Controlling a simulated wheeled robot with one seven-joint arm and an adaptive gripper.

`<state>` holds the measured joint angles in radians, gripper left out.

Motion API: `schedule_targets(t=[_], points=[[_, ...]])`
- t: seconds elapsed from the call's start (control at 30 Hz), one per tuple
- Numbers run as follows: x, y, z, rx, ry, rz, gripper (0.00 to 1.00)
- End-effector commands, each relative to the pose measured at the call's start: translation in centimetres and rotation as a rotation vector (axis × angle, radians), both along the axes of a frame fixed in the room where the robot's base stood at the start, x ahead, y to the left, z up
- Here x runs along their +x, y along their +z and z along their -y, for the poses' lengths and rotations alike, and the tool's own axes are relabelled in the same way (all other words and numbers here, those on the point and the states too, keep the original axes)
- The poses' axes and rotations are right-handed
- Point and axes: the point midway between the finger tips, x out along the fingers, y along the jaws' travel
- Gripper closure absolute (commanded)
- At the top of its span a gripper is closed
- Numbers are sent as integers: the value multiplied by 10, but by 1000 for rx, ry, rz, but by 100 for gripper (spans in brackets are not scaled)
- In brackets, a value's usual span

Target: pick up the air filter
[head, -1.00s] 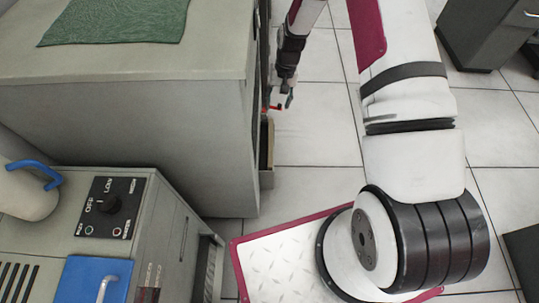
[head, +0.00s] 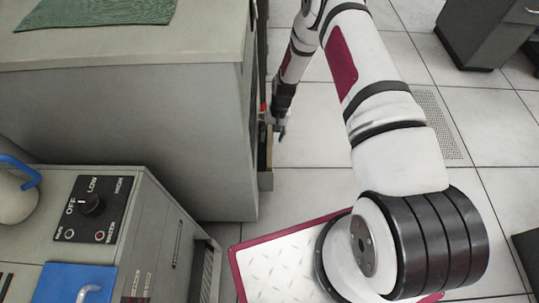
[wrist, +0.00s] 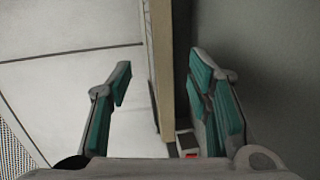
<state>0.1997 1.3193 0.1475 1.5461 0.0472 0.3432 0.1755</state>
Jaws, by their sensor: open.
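A thin tan-edged panel (head: 266,165) stands upright against the right side of the large grey cabinet, low down. It may be the air filter, but I cannot tell for certain. In the wrist view the tan panel (wrist: 163,50) runs down between the teal-padded fingers of my gripper (wrist: 160,75). The fingers are spread apart, with space between the left finger and the panel; the right finger is closer to it. In the head view my gripper (head: 281,132) hangs at the cabinet's side, beside the panel's top.
The large grey cabinet (head: 200,130) carries a green cloth (head: 100,10). A lower unit with a dial panel (head: 92,207) stands at the left. A small red-marked part (wrist: 188,146) shows between the fingers. Tiled floor (head: 310,185) lies open to the right; a dark cabinet (head: 480,35) stands beyond.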

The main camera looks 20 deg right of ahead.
Motion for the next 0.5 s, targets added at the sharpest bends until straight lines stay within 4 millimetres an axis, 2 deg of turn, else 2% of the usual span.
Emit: schedule_targets(t=[0.4, 0.5], points=[[3, -49, -9, 0, 1, -2, 54], [3, -51, -9, 0, 1, 0, 54]])
